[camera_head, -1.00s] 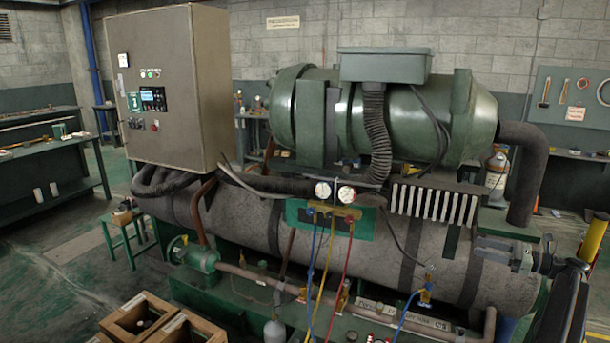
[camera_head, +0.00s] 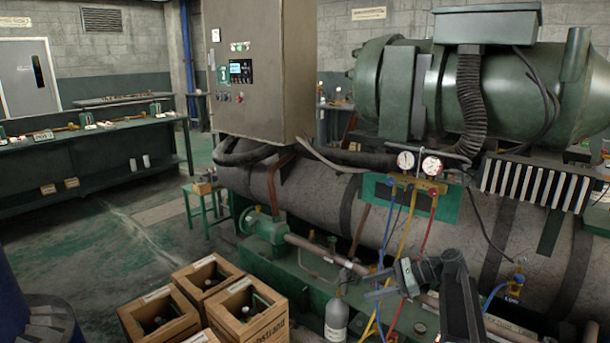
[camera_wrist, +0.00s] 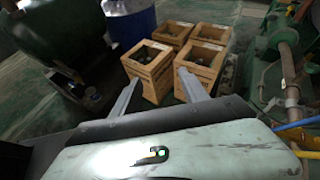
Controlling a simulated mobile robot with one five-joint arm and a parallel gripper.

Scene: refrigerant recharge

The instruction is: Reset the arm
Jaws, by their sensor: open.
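My gripper (camera_head: 398,283) shows in the head view at the lower right, in front of the chiller's lower pipe and the coloured hoses. In the wrist view its two grey fingers (camera_wrist: 160,94) stand wide apart, with nothing between them close by. The gripper is open and empty. My dark forearm rises from the bottom edge of the head view behind it.
Several wooden crates (camera_head: 160,321) with dark bottles inside stand on the floor at lower left. The large chiller (camera_head: 330,195) with its gauge manifold (camera_head: 410,190) fills the right side. A workbench (camera_head: 90,160) stands at back left. Green floor (camera_head: 120,240) between is clear.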

